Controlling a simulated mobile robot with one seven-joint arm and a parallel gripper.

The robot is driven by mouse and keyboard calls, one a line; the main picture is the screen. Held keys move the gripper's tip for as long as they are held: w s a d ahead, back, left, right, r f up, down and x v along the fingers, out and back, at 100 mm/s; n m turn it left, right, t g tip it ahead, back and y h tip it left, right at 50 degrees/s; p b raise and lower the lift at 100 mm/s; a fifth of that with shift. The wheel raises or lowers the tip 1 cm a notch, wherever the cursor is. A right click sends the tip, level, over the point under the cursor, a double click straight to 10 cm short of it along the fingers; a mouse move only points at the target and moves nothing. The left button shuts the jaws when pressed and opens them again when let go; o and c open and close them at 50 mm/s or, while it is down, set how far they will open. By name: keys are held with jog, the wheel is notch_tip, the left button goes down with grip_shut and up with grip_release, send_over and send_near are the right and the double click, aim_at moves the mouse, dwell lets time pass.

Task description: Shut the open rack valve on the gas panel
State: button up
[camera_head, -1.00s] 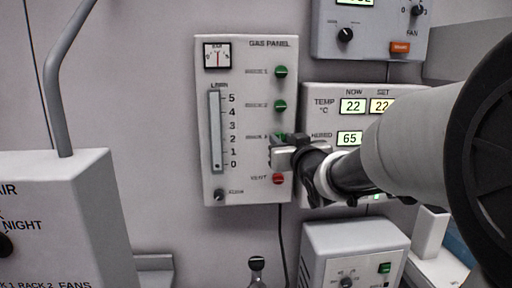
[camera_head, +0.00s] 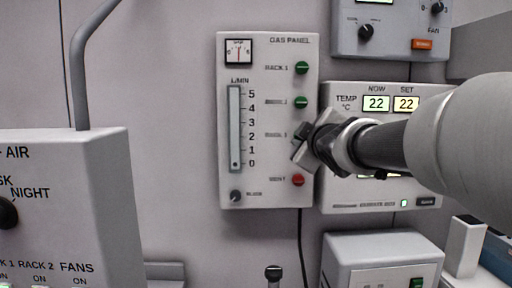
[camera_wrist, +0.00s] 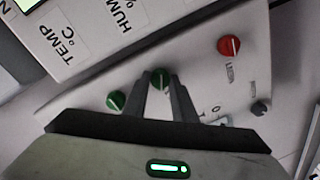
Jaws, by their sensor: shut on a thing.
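The pale gas panel (camera_head: 268,200) hangs on the wall, with green knobs labelled RACK 1 (camera_head: 302,68) and RACK 2 (camera_head: 302,102) and a red VENT knob (camera_head: 298,180) in a column. My gripper (camera_head: 304,148) is at the third place in this column and hides the rack 3 knob in the head view. In the wrist view, my gripper (camera_wrist: 161,82) has its two fingers on either side of a green knob (camera_wrist: 160,76), shut on it. Its neighbours are another green knob (camera_wrist: 116,100) and the red knob (camera_wrist: 229,46). The gripper is tilted.
The climate unit (camera_head: 335,200) is close right of the panel, partly behind my arm. A fan box (camera_head: 388,48) is above, and a grey box (camera_head: 380,245) below. An air control box (camera_head: 100,150) stands at the left front. The wall left of the panel is clear.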

jog(key=n+b, duration=0.2)
jog(key=n, duration=0.2)
jog(key=shift+a+h+b, duration=0.1)
jog(key=shift+h+b, duration=0.3)
jog(key=shift+n, duration=0.4)
jog(key=o, duration=1)
jog(key=shift+o, duration=0.2)
jog(key=s+r+p, duration=0.2)
jog(key=s+p, duration=0.1)
jog(key=s, duration=1.4)
jog(key=shift+s, duration=0.15)
